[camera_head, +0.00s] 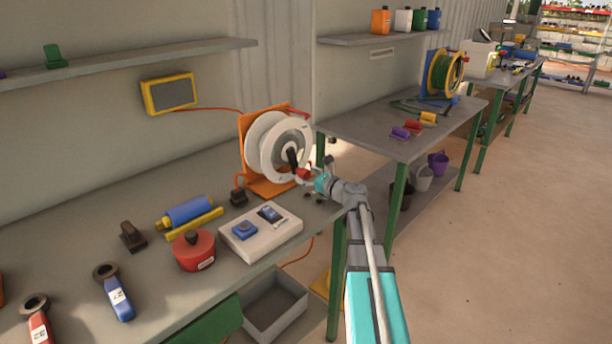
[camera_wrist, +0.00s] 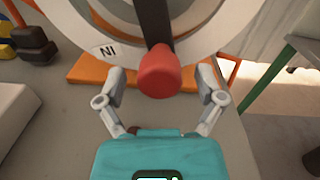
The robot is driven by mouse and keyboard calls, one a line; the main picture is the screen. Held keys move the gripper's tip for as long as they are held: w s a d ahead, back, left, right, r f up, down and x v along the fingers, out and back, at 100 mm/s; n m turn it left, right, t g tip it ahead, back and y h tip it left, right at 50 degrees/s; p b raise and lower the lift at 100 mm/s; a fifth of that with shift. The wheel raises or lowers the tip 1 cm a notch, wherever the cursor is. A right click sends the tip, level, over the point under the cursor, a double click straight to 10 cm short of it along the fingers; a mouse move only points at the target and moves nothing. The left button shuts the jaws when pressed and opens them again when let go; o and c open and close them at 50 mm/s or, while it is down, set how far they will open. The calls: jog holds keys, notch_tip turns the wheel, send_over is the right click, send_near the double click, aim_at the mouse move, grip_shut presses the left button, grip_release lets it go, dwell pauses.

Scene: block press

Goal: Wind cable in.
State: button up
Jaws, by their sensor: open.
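A white cable reel (camera_head: 281,147) stands on an orange bracket (camera_head: 246,132) at the right end of the near workbench. Its black crank arm (camera_head: 292,158) ends in a red knob (camera_head: 302,173). In the wrist view the red knob (camera_wrist: 160,72) hangs from the dark crank arm (camera_wrist: 154,20), and the reel's white rim (camera_wrist: 101,50) fills the top. My gripper (camera_head: 315,178) is at the knob. In the wrist view my gripper (camera_wrist: 163,82) is open, with one finger on each side of the knob and gaps visible. An orange cable (camera_head: 298,255) hangs below the bench.
A second bench (camera_head: 375,125) with a green-wound reel (camera_head: 445,74) is behind. Open floor (camera_head: 500,230) lies to the right.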

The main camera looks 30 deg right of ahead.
jog(key=shift+w, duration=0.1)
grip_shut()
dwell(0.5)
